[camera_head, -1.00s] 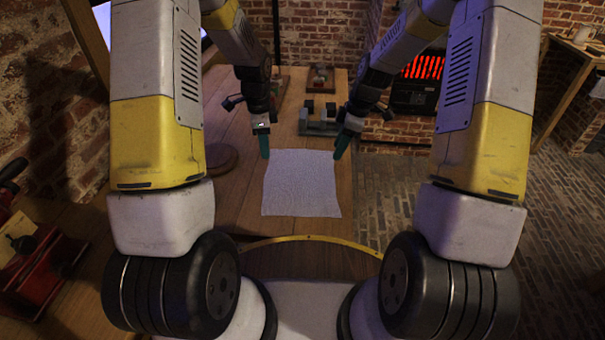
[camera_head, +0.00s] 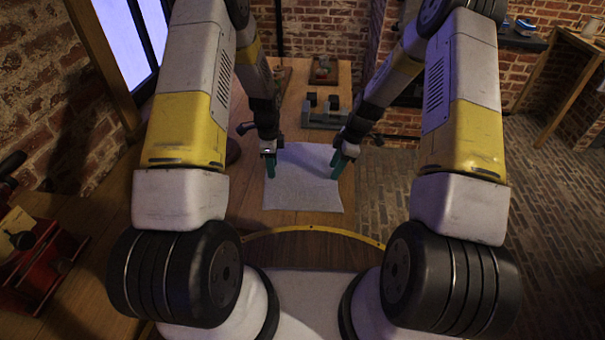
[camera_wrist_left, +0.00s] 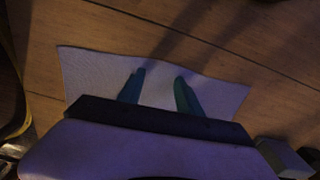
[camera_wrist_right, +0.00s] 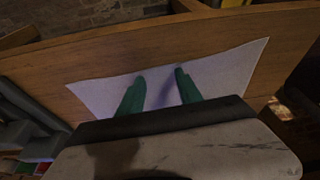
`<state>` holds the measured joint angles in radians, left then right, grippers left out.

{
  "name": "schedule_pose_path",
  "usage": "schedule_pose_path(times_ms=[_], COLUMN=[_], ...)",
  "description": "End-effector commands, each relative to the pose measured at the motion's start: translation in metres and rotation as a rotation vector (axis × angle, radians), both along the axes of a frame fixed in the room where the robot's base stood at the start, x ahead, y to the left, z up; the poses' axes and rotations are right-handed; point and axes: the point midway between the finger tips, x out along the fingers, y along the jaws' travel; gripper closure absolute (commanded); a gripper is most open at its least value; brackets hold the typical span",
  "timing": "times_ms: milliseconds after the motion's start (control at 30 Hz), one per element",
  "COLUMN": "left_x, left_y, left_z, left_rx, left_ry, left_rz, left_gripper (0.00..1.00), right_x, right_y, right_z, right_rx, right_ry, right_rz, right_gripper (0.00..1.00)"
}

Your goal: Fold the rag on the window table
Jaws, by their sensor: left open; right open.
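The rag (camera_head: 303,186) is a pale, roughly square cloth lying flat and spread on the wooden table. My left gripper (camera_head: 270,166) is open over its left part, with green fingers pointing down. My right gripper (camera_head: 339,165) is open over its right part. The rag also shows under the fingers in the left wrist view (camera_wrist_left: 90,75) and in the right wrist view (camera_wrist_right: 225,75). Nothing is between either pair of fingers. I cannot tell whether the fingertips touch the cloth.
The window table (camera_head: 250,205) has bare wood around the rag. A grey metal tool (camera_head: 322,112) stands behind the rag, with another small item (camera_head: 323,70) further back. A red item (camera_head: 40,265) is at the lower left. Brick floor lies to the right.

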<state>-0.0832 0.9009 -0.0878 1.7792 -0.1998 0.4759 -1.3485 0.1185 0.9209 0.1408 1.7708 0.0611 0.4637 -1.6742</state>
Motion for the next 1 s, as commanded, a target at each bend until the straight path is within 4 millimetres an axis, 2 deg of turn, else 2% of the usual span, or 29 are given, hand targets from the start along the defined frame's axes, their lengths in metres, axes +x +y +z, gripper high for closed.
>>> schedule_pose_path(times_ms=[833,1000], left_x=[-0.0001,-0.0002], left_y=[0.0,0.0], left_z=[-0.0035,-0.0036], left_rx=[0.0,0.0], left_ry=[0.0,0.001], left_rz=[0.0,0.0], left_gripper=[0.58,0.74], right_x=[-0.0002,-0.0002], right_y=[0.0001,0.0], right_z=[-0.0027,-0.0026], right_rx=[0.0,0.0], right_ry=[0.001,0.001], right_rz=[-0.001,-0.001], right_gripper=[0.58,0.74])
